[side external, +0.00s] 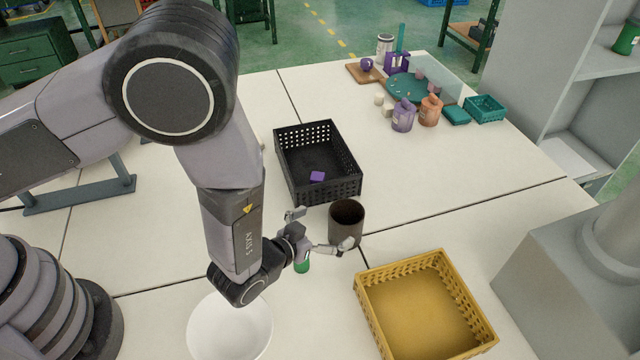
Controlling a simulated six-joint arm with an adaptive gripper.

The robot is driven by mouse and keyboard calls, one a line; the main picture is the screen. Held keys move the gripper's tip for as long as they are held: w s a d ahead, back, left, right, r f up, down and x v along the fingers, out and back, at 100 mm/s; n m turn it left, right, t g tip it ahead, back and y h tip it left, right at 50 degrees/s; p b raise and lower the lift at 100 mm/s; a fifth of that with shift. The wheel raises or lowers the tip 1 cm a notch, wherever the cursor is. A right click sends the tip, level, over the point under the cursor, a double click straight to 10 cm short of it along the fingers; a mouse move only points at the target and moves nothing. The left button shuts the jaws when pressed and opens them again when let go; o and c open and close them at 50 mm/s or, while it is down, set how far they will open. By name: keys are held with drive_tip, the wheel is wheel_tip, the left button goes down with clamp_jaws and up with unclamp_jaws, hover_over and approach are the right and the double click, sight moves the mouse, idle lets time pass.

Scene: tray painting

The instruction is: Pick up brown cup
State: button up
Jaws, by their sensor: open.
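The brown cup (346,222) stands upright on the white table, between the black basket and the yellow basket. Its open mouth faces up and its inside looks dark. My gripper (322,230) is open at the cup's left side. One finger reaches across the front of the cup near its lower part, and the other is at the cup's left. I cannot tell whether either finger touches the cup.
A black basket (336,190) holds a small purple block (317,176). A yellow basket (377,316) stands at the front right. A white plate (225,335) and a green object (302,266) are near my wrist. Jars and a teal tray (417,91) stand at the back.

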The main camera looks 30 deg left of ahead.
sight(355, 208)
drive_tip(key=x, duration=0.6)
drive_tip(key=shift+w+d+f, duration=0.1)
drive_tip(key=shift+w+f, duration=0.1)
drive_tip(key=shift+w, duration=0.15)
drive_tip(key=shift+c, duration=0.2)
drive_tip(key=c, duration=1.2)
